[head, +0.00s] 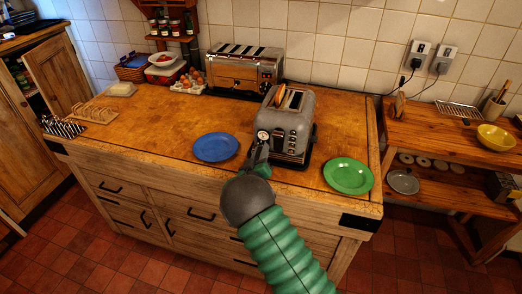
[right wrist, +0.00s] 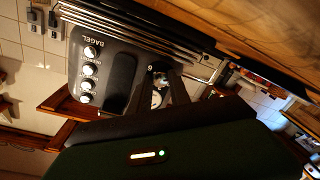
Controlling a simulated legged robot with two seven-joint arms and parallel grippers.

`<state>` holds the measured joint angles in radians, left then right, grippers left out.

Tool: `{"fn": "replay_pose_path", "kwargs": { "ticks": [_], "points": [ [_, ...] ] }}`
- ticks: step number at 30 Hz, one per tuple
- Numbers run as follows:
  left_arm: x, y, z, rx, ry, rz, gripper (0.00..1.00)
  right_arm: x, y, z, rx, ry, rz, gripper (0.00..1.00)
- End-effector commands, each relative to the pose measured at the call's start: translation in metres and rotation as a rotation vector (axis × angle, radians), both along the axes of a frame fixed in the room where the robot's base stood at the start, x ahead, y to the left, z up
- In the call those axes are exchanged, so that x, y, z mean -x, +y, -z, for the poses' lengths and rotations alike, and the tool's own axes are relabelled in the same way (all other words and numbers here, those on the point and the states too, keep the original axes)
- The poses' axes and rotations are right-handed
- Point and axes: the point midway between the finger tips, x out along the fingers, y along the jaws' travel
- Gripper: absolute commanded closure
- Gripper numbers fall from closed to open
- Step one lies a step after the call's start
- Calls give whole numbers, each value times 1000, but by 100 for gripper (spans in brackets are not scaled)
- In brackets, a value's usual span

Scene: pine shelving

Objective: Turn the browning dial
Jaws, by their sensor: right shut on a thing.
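The grey two-slot toaster (head: 292,118) stands on the wooden counter, with bread (head: 281,95) showing in one slot. Its browning dial (head: 263,136) is a pale round face at the left of its front end. My right gripper (head: 260,150) is at that dial, its arm coming up from the bottom. In the right wrist view the toaster (right wrist: 121,80) appears turned sideways, and the dial (right wrist: 157,98) lies between my right gripper's fingers (right wrist: 158,92), which are shut on it. The fingers hide the dial's sides, and its setting is too small to read. My left gripper is not in view.
A blue plate (head: 215,147) lies left of the toaster and a green plate (head: 348,176) right of it, near the counter's front edge. A larger toaster (head: 243,72) stands behind. The counter's left middle is clear. A lower shelf unit (head: 445,140) stands at the right.

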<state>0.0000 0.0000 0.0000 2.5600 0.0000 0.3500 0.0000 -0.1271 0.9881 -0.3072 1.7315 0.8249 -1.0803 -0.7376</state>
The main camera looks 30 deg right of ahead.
Motion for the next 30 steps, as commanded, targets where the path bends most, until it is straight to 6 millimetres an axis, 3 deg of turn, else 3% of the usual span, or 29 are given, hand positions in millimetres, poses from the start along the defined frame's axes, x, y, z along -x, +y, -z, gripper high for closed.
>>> {"fn": "replay_pose_path", "kwargs": {
  "ticks": [16,17,21,30],
  "points": [
    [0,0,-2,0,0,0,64,0,2,3,14,28,-4,100],
    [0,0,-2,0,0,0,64,0,2,3,14,28,-4,75],
    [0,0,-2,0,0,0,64,0,2,2,16,26,-3,57],
    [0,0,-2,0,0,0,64,1,1,0,17,21,-1,55]
  ]
}}
